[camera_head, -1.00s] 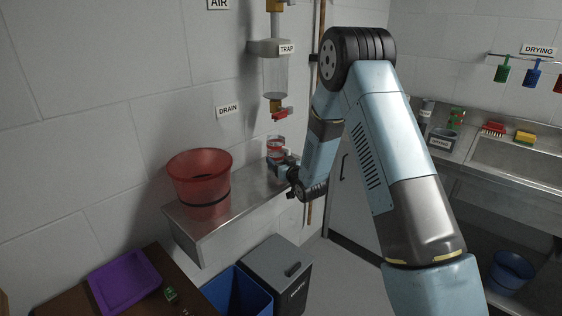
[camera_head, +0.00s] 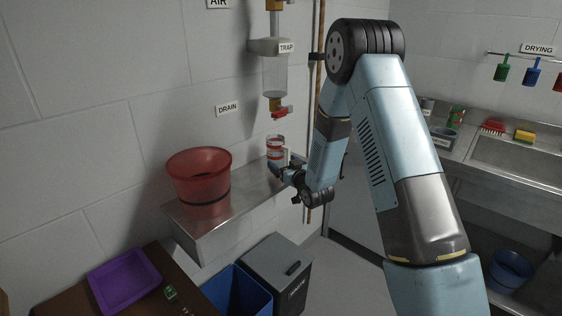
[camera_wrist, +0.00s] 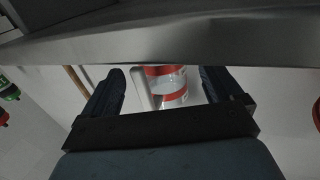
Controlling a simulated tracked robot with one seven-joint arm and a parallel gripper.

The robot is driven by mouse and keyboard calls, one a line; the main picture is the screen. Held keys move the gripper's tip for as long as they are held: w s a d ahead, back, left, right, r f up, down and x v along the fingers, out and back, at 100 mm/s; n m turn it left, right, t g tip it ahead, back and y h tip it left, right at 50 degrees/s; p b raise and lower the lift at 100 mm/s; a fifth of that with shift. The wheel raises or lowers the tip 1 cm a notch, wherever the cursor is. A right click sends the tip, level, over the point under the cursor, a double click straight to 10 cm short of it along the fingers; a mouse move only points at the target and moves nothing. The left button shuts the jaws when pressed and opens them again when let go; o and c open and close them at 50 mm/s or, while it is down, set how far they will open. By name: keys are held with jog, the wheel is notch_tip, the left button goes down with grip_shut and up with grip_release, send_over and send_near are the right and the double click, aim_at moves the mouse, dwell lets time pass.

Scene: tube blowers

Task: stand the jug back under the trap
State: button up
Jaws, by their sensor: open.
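The clear jug with red bands (camera_head: 275,149) looks upright at the right end of the steel shelf, below the trap (camera_head: 275,76) and its red tap (camera_head: 281,112). Its pale handle faces my arm. My gripper (camera_head: 276,171) is open just in front of the jug, at its lower part. In the wrist view the jug (camera_wrist: 170,85) shows between the two spread fingers, with clear gaps on both sides. Its base is partly hidden by the gripper in the head view, so I cannot tell exactly how it meets the shelf.
The steel shelf (camera_head: 235,207) also bears a red bucket (camera_head: 200,170) at its left. A grey lidded bin (camera_head: 272,262) and a blue bin (camera_head: 235,291) stand below. A purple tray (camera_head: 124,281) lies at lower left. A sink counter (camera_head: 510,160) is at right.

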jog(key=v, duration=0.8)
jog(key=s+d+r+m+g+h, duration=0.1)
jog(key=s+d+r+g+h, duration=0.25)
jog(key=r, duration=0.55)
jog(key=s+d+r+m+g+h, duration=0.1)
jog(key=s+d+r+h, duration=0.2)
jog(key=s+d+r, duration=0.35)
jog(key=s+d+r+m+g, duration=0.1)
jog(key=s+d+r+g, duration=0.1)
jog(key=s, duration=1.2)
jog(key=s+d+r+m+g+h, duration=0.1)
jog(key=s+r, duration=0.6)
jog(key=s, duration=0.7)
jog(key=shift+d+m+g, duration=0.6)
jog(key=shift+d+g, duration=0.5)
jog(key=shift+g, duration=0.45)
jog(key=shift+s+r, duration=0.1)
